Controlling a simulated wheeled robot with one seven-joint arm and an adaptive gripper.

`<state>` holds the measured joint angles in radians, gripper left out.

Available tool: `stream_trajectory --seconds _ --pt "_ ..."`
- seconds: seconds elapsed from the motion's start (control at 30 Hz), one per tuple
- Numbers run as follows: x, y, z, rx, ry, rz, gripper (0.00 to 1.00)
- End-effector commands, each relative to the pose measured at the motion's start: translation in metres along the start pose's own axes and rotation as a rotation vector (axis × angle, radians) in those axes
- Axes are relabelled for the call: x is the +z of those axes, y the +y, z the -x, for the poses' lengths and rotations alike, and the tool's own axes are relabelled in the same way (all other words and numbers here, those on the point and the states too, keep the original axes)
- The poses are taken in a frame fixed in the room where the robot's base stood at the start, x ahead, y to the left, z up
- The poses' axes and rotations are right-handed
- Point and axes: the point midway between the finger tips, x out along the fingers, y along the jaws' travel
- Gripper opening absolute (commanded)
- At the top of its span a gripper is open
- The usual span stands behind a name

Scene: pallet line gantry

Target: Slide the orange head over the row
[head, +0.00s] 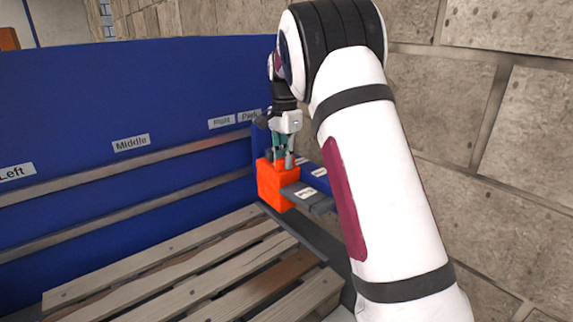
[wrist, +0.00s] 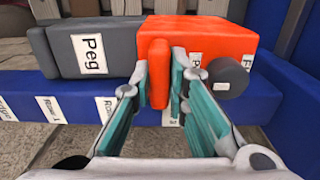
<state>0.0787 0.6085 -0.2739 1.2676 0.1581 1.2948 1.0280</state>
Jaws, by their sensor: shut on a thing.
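The orange head (head: 268,188) is a block on the rails near their right end, close to the Park label (head: 249,116). A grey arm with a Peg label (wrist: 92,55) sticks out from it. In the wrist view the orange head (wrist: 215,38) has an upright orange fin (wrist: 159,72) on its front. My gripper (head: 284,160) is at the top of the head. In the wrist view my gripper (wrist: 160,88) has its fingers on either side of the fin, shut on it. A blue beam (wrist: 62,88) with white labels, some reading Row, runs under the grey arm.
A tall blue panel (head: 120,80) carries Left (head: 15,172), Middle (head: 131,143) and Right (head: 221,123) labels above two grey rails (head: 130,180). A wooden slatted pallet (head: 200,262) lies in front. A stone block wall (head: 500,120) stands right. The rails left of the head look clear.

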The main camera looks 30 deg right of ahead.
Motion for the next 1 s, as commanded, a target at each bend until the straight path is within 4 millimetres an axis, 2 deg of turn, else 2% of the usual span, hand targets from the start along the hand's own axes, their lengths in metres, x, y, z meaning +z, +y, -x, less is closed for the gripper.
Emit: stream_trajectory --seconds 0.27,0.3,0.37,0.67,0.77,0.87,1.0 --pt "0.000 -0.005 0.002 -0.018 0.004 0.001 0.00" --pt "0.000 -0.005 0.002 -0.019 0.004 0.001 0.24" --pt "0.000 -0.005 0.002 -0.019 0.004 0.001 0.35" --pt "0.000 -0.003 0.002 -0.012 0.002 0.000 0.35" --pt "0.000 -0.003 0.007 -0.012 0.002 0.000 0.35" --pt "0.000 -0.004 0.020 -0.014 0.003 0.000 0.35" --pt "0.000 -0.004 0.048 -0.015 0.004 0.000 0.35"
